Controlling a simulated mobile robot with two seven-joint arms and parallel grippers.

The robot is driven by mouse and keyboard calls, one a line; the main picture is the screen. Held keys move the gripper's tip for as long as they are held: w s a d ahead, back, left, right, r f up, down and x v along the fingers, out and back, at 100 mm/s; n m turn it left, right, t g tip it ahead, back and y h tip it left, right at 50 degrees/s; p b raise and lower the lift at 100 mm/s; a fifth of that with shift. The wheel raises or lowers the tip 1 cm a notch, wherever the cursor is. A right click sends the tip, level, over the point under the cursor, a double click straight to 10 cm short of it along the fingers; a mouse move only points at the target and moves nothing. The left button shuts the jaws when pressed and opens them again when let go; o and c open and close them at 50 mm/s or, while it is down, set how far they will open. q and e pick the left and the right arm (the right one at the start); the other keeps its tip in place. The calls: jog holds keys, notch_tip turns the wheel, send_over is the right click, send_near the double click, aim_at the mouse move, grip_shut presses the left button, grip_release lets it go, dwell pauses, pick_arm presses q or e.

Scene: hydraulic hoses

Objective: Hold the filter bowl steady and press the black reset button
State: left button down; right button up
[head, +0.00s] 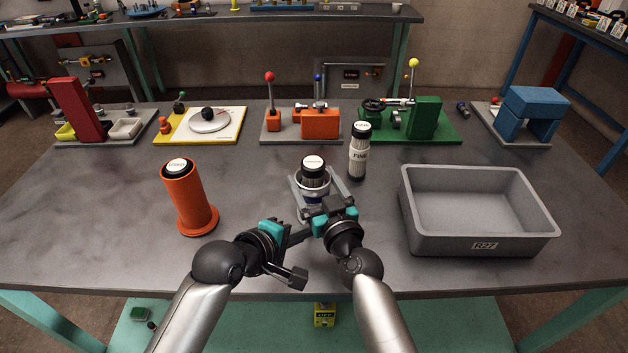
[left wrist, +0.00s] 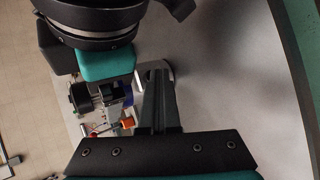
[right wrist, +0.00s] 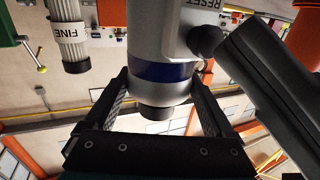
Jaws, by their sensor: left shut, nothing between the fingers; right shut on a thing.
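The black reset button (right wrist: 205,40) sticks out beside the RESET lettering. My left gripper (head: 306,235) is shut and empty. Its dark fingertip is right at the button in the right wrist view; I cannot tell whether they touch. The button is hidden in the head and left wrist views.
A FINE cartridge (head: 358,158) stands just behind and right of the bowl. An orange holder (head: 188,203) with a cartridge stands left. A grey bin (head: 480,240) is at right. Several fixtures line the table's back. Bare table lies between holder and bowl.

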pick_arm(q)
jog(key=shift+s+a, duration=0.1)
jog(key=shift+s, duration=2.85)
pick_arm(e)
jog(key=shift+d+f, duration=0.15)
jog(key=shift+f, duration=0.05)
jog(key=o, duration=1.3)
jog(key=shift+r, duration=0.1)
jog(key=shift+o, duration=0.2)
jog(key=v, duration=1.2)
